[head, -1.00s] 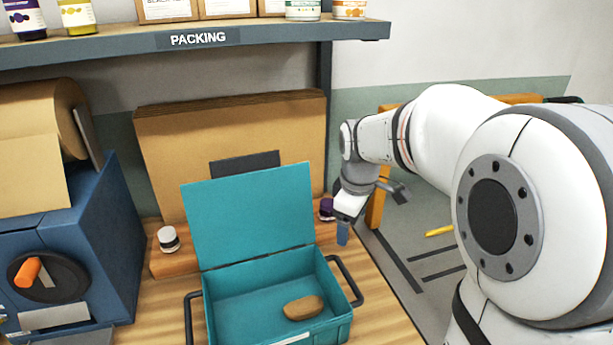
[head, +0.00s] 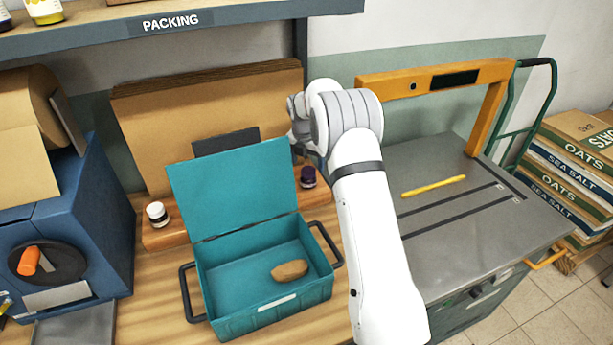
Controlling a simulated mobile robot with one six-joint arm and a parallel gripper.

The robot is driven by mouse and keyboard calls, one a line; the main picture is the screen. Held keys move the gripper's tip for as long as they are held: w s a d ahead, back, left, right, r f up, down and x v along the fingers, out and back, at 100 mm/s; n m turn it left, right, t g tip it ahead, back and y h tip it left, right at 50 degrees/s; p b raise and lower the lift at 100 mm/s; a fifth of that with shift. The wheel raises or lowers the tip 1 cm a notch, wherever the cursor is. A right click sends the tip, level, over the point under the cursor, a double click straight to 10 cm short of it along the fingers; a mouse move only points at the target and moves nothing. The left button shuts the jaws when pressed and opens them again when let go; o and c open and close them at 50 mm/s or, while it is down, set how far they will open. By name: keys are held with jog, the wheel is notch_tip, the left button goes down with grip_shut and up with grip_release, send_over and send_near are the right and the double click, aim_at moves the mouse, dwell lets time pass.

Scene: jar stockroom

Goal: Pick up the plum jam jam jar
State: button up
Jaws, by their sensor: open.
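A small jar with a dark purple lid (head: 308,176) stands on the wooden ledge behind the right side of the teal box; its label is too small to read, so I cannot confirm that it is plum jam. A second small jar with a white lid (head: 157,214) stands on the ledge left of the box. My gripper (head: 304,146) is open, partly in view behind my arm's wrist, just above and behind the purple-lidded jar. Its fingertips are largely hidden, and I see no jar in it.
The open teal box (head: 262,305) holds a brown oval object (head: 290,269). Its raised lid (head: 232,190) stands close left of the purple-lidded jar. A blue machine (head: 92,235) is at left, the packing shelf (head: 240,14) above. A grey bench (head: 450,225) with a yellow stick (head: 433,186) is at right.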

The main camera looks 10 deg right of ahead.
aim_at(308, 170)
jog(key=f, duration=0.2)
jog(key=f+p, duration=0.1)
jog(key=f, duration=0.1)
jog(key=w+f+p, duration=0.1)
jog(key=f, duration=0.1)
jog(key=shift+d+f, duration=0.3)
jog(key=shift+c, duration=0.6)
jog(key=c, duration=1.1)
jog(key=shift+w+r, duration=0.1)
